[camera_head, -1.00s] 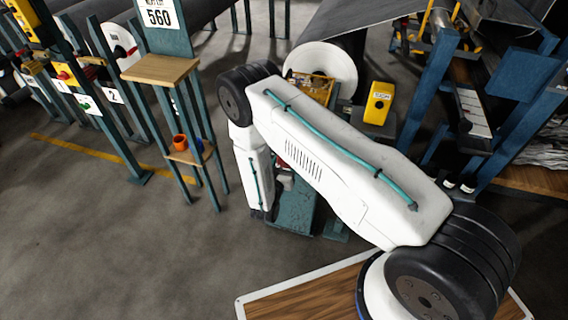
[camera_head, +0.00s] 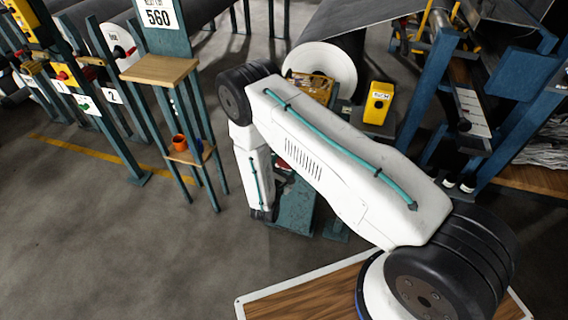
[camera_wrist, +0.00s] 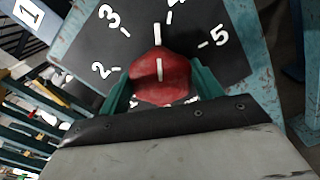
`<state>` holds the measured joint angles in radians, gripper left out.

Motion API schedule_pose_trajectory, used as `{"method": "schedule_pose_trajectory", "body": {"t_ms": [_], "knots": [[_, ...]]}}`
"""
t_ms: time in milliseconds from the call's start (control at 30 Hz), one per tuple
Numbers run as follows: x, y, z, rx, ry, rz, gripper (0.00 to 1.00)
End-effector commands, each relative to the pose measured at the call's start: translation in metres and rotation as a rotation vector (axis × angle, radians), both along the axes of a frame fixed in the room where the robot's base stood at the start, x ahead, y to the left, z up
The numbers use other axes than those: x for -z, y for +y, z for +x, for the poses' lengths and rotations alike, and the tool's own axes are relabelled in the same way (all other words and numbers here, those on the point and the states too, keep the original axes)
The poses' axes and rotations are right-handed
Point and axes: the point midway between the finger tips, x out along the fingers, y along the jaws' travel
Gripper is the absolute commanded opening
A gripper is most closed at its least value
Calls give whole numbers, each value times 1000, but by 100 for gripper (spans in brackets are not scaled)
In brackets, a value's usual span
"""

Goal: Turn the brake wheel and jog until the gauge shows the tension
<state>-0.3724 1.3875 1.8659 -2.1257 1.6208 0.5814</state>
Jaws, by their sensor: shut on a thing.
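The brake wheel appears as a red knob (camera_wrist: 160,78) in the wrist view, on a dark dial plate (camera_wrist: 195,48) numbered 2 to 5. A white line on the knob points up, between the 3 and the 4. My gripper (camera_wrist: 160,92) has its green fingers shut on the knob's two sides. In the head view my arm hides the knob and the fingertips. A white marked scale (camera_head: 471,112), perhaps the gauge, is on the blue frame at right. Its reading is too small to tell.
A card reading 560 (camera_head: 158,14) stands above a wooden shelf (camera_head: 160,70) at left. An orange cup (camera_head: 180,142) sits on a lower shelf. A white-ended roll (camera_head: 322,68) is behind my arm. Open floor (camera_head: 110,240) lies at lower left.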

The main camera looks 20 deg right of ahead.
Motion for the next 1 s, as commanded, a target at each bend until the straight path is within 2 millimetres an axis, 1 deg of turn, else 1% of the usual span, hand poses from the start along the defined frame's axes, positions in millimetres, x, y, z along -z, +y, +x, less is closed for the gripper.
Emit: {"method": "schedule_pose_trajectory", "body": {"t_ms": [300, 833, 867, 900, 933, 1000], "knots": [[1, 2, 0, -6, -69, 98, 42], [1, 2, 0, -6, -82, 116, 42], [1, 2, 0, -6, -82, 116, 73], [1, 2, 0, -6, -82, 116, 84], [1, 1, 0, -5, -82, 116, 86], [1, 0, 0, -3, -82, 116, 86]]}}
